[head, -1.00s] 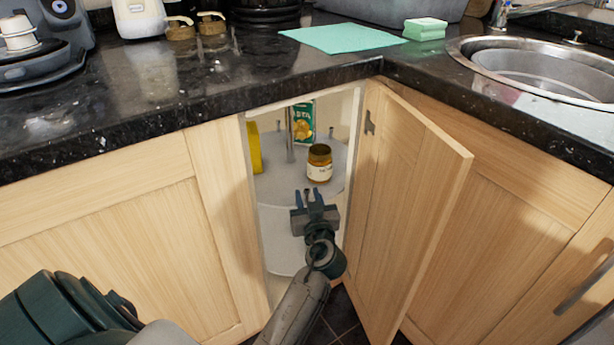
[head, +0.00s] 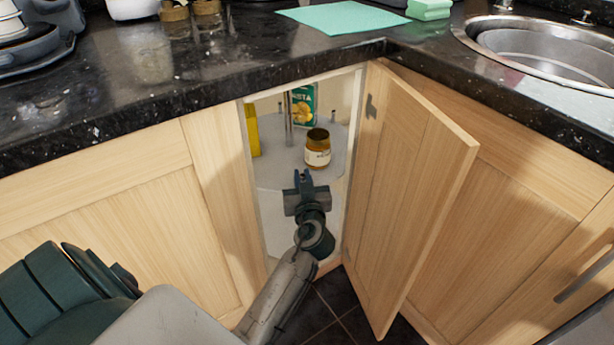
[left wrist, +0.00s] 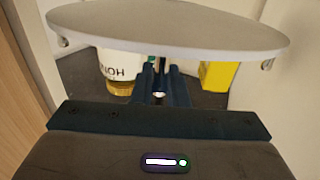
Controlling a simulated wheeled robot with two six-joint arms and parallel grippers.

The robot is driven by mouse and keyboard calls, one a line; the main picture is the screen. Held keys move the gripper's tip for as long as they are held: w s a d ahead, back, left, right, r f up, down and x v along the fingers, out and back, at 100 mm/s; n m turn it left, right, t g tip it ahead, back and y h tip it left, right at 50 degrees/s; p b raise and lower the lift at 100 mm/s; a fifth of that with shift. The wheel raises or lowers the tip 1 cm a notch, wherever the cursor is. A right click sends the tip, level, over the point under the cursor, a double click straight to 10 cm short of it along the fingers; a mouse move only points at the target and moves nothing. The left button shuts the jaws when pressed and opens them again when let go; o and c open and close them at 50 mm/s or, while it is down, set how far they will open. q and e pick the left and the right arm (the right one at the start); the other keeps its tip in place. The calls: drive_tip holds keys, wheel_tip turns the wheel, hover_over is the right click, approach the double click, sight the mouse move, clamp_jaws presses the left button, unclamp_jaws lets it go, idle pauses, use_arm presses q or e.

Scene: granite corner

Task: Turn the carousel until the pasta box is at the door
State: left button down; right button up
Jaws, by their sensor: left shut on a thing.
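The carousel, a round pale grey tray (head: 283,176) on a central post, sits inside the open corner cupboard. The green pasta box (head: 305,104) stands at the back of the tray, partly hidden by the cupboard's top edge. My left gripper (head: 303,178) reaches through the doorway to the tray's near rim. Its fingers are closed on a small upright peg at the rim; in the left wrist view the fingers (left wrist: 159,90) come together around it, beside the tray's edge (left wrist: 170,42). The peg is mostly hidden by the fingers. My right gripper is out of view.
A honey jar (head: 318,149) stands on the tray's right, and a yellow item (head: 253,131) on its left. The cupboard door (head: 415,180) stands open to the right. The granite worktop (head: 150,95) overhangs the opening, and the cupboard frame closely bounds the arm.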

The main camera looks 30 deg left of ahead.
sight(287, 180)
use_arm(q)
drive_tip(key=shift+s+a+m+t+h+b, duration=0.4)
drive_tip(key=shift+s+a+h, duration=0.1)
drive_tip(key=shift+s+a, duration=0.9)
drive_tip(key=shift+w+a, duration=0.1)
drive_tip(key=shift+w, duration=0.05)
drive_tip(key=c, duration=1.5)
unclamp_jaws()
drive_tip(key=v, duration=1)
drive_tip(key=shift+s+d, duration=0.25)
drive_tip(key=shift+s, duration=0.05)
